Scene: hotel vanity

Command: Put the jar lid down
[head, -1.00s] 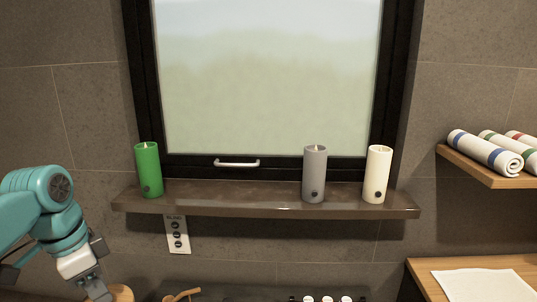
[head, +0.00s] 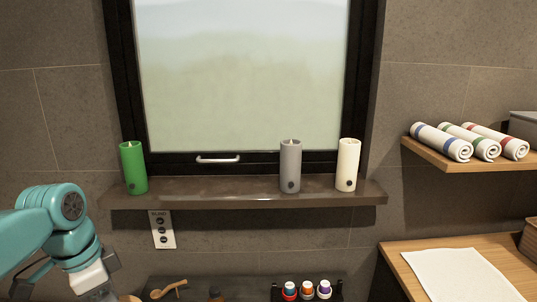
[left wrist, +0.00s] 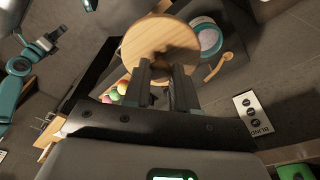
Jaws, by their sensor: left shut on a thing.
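The jar lid (left wrist: 158,40) is a round, flat, pale wooden disc in the left wrist view. A dark shadow falls across part of the lid. An open round jar (left wrist: 208,38) with pale blue contents stands beyond it to the right, apart from the gripper. In the head view my left gripper (head: 98,292) is at the lower left, and only a sliver of the lid (head: 128,298) shows at the bottom edge.
A wooden scoop (head: 168,289) and several small capped bottles (head: 306,290) sit on a dark surface below. A shelf (head: 245,196) holds green, grey and white candles. Rolled towels (head: 470,141) lie on a wooden shelf, above a counter with a white cloth (head: 458,275).

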